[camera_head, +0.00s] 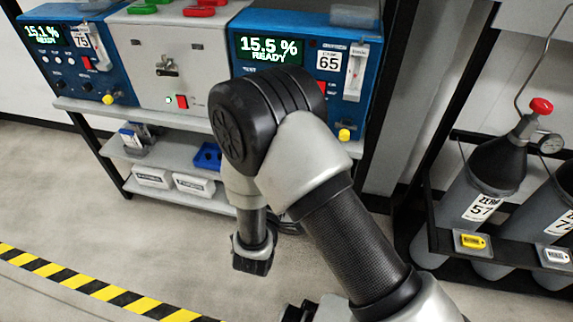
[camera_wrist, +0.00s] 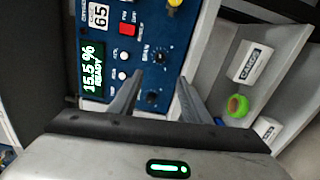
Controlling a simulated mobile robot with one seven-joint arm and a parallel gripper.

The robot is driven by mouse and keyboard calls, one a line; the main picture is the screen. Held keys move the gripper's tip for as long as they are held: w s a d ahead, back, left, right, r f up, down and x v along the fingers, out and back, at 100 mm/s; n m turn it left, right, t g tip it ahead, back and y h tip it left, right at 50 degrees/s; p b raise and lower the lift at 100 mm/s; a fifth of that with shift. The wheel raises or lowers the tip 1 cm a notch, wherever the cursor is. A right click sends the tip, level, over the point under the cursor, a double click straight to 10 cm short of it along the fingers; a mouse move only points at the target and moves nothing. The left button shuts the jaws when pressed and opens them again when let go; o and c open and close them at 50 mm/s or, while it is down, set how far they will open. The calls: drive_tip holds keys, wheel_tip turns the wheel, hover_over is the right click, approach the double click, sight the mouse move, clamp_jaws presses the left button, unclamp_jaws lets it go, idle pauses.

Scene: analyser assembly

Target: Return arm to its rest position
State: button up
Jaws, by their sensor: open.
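My arm fills the middle of the head view, bent at a black joint, with a lower part reaching down in front of the shelves. My gripper's fingers cannot be made out in the head view. In the wrist view my gripper (camera_wrist: 161,77) is open, with two grey fingers apart and nothing between them. Beyond the fingers is the blue analyser panel marked 65 (camera_wrist: 178,45), seen turned on its side, its display reading 15.5 % READY. The same analyser (camera_head: 300,22) stands behind my arm in the head view, partly hidden by it.
A second blue analyser (camera_head: 68,62) and a grey panel (camera_head: 140,55) stand left on the bench. Shelves below hold white boxes (camera_head: 152,178) and a blue tray (camera_head: 207,157). Gas cylinders (camera_head: 483,190) stand right in a black rack. Floor left of my arm is clear, with striped tape (camera_head: 85,284).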

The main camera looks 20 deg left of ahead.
idle(0.4)
drive_tip(key=w+d+r+m+g+h, duration=0.3)
drive_tip(key=d+r+m+h, duration=0.3)
drive_tip(key=d, duration=0.7)
drive_tip(key=w+d+r+m+g+h, duration=0.25)
drive_tip(key=d+r+h, duration=0.55)
drive_tip(key=d, duration=0.5)
drive_tip(key=s+d+r+m+g+y, duration=0.1)
drive_tip(key=s+d+r+m+g, duration=0.1)
drive_tip(key=s+d+m+g, duration=0.4)
drive_tip(key=s+d+r+m+g+y, duration=0.15)
drive_tip(key=s+d+g, duration=0.25)
drive_tip(key=s+d, duration=0.45)
drive_tip(key=s+a+r+m+t+y, duration=0.3)
drive_tip(key=s+r+m+y, duration=0.25)
drive_tip(key=y, duration=0.25)
wheel_tip(320, 180, up, 19)
drive_tip(key=p, duration=1.9)
drive_tip(key=shift+s+a+n, duration=0.35)
drive_tip(key=shift+a, duration=0.05)
drive_tip(key=shift+f, duration=0.1)
